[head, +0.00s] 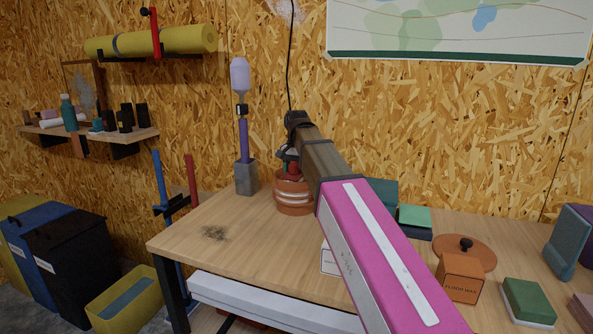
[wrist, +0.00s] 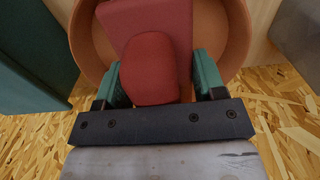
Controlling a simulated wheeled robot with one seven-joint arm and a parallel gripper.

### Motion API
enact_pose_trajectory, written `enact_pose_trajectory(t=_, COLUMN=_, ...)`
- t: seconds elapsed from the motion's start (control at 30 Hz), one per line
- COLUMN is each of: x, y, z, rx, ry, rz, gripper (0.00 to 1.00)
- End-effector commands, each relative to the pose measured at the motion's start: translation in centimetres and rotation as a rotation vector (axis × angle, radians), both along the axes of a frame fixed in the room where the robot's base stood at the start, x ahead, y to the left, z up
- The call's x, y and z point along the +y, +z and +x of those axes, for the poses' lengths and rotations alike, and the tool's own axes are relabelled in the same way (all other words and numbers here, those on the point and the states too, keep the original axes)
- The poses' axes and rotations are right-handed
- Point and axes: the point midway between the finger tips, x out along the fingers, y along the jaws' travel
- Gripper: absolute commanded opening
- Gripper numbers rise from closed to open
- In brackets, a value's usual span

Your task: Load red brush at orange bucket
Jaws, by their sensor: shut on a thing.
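The orange bucket (head: 293,202), a round terracotta pot with white stripes, stands on the bench near its back left part. My gripper (head: 290,163) is directly above the bucket, pointing down. The red brush (head: 293,172) is between its fingers, low at the bucket's mouth. In the wrist view the teal fingers of my gripper (wrist: 160,82) are shut on the red brush (wrist: 150,65), whose far part lies within the bucket's round rim (wrist: 236,30). Whether the brush touches the bucket's bottom is hidden.
A grey-based stand with a purple post (head: 244,150) is close left of the bucket. A green box (head: 414,217), a brown lid with knob (head: 465,250) and an orange carton (head: 460,278) lie to the right. The bench's left front is clear except a dark smudge (head: 214,233).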

Motion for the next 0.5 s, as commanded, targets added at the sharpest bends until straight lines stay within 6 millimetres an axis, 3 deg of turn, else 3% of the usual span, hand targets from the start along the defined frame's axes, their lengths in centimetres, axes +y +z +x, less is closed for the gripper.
enact_pose_trajectory(t=0.5, x=0.0, y=-0.53, z=0.0, rx=0.0, ry=0.0, rz=0.0, gripper=0.45)
